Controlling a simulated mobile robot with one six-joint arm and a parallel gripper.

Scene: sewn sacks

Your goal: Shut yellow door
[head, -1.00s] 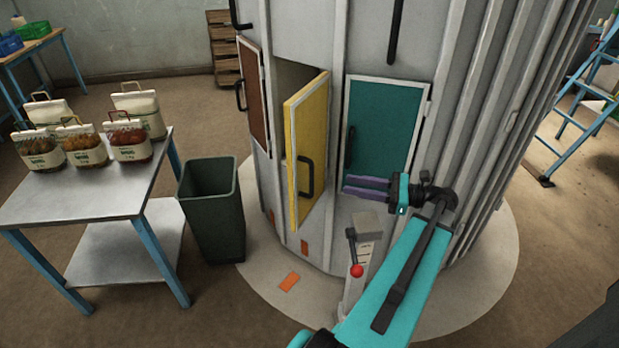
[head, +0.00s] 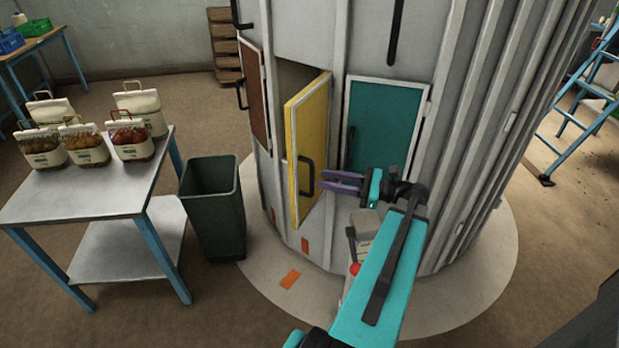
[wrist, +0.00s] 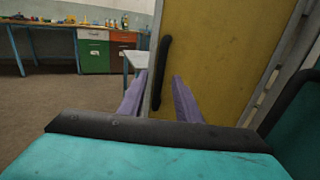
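The yellow door (head: 309,140) stands ajar on the round grey metal housing, swung outward, with a dark gap behind its upper left. Its black bar handle (head: 304,176) is upright on the yellow face. My gripper (head: 326,182) is open, its purple fingers pointing left at the handle, close to it. In the wrist view the yellow door (wrist: 225,50) fills the right half. The handle (wrist: 160,75) shows between my two fingers (wrist: 158,95), beyond the left one and near the door's free edge. I cannot tell whether the fingers touch anything.
A shut teal door (head: 381,130) is right of the yellow one, a brown door (head: 253,90) left. A green bin (head: 213,205) and a metal table (head: 85,190) with several sacks stand to the left. A grey lever post (head: 362,235) is below my arm.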

